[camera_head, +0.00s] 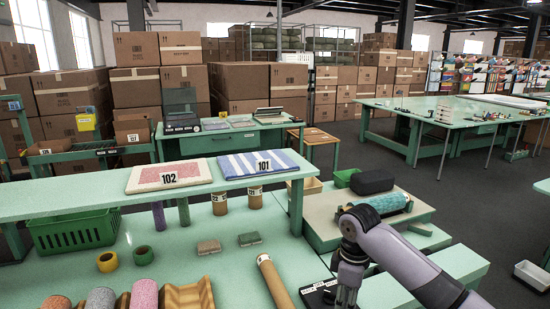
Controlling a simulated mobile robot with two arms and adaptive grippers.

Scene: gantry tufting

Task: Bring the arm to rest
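My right arm comes in from the lower right and bends down at the wrist. Its gripper (347,296) points down at the bottom of the view, over the right end of the green worktable (225,262). The fingertips are cut off by the lower edge, so their opening cannot be told. It is beside a black flat item (318,293) with white labels; whether they touch is unclear. My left arm and gripper are not in view.
A cardboard tube (275,283) lies left of the gripper. A raised shelf (90,196) holds folded textiles labelled 102 (168,178) and 101 (262,164). A stand (325,222) with a teal roll (384,202) is behind the arm. Floor is open at right.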

